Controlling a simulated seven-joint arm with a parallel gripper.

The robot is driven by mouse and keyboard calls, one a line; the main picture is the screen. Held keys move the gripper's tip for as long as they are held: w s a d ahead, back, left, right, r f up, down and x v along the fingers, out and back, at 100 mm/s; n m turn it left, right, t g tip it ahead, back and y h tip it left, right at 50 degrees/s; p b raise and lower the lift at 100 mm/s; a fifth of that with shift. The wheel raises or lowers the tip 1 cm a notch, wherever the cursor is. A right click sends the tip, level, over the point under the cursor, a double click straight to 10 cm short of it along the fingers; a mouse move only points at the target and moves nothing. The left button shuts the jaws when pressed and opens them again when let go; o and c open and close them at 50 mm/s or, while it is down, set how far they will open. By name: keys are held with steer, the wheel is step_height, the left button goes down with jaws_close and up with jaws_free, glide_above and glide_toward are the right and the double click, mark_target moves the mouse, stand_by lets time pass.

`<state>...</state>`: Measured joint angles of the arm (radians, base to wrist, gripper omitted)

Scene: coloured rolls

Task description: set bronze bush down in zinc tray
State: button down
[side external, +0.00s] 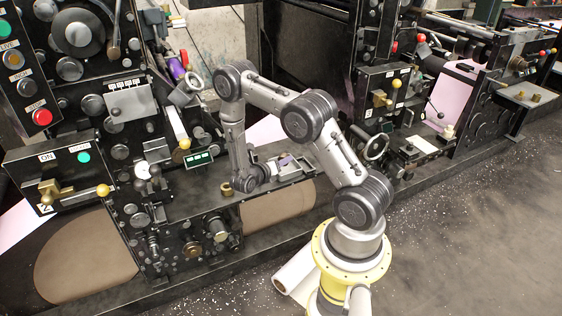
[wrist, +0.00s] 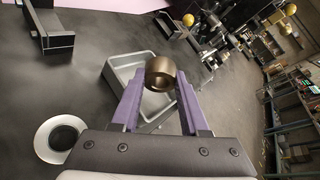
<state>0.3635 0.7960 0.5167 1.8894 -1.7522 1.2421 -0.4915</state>
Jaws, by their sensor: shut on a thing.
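The bronze bush (wrist: 159,73) is a short thick ring between the tips of my gripper's purple fingers (wrist: 158,86) in the wrist view. My gripper is shut on it. The zinc tray (wrist: 118,86) is a shallow grey tray behind the bush, partly hidden by the bush and fingers. I cannot tell the gap between bush and tray. In the side view, my gripper (side external: 286,160) reaches right, its purple fingers at the grey tray (side external: 304,166) on the machine's ledge. The held bush is not clear there.
A brass-coloured ring (side external: 227,189) stands on the ledge left of my wrist. A dark machine with knobs and levers (side external: 150,120) rises behind. The right floor is clear.

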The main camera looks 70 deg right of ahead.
steer(key=shift+f, duration=0.65)
steer(key=shift+c, duration=2.2)
jaws_free()
steer(key=shift+o, duration=0.5)
steer(key=shift+f, duration=0.1)
steer(key=shift+a, duration=0.15)
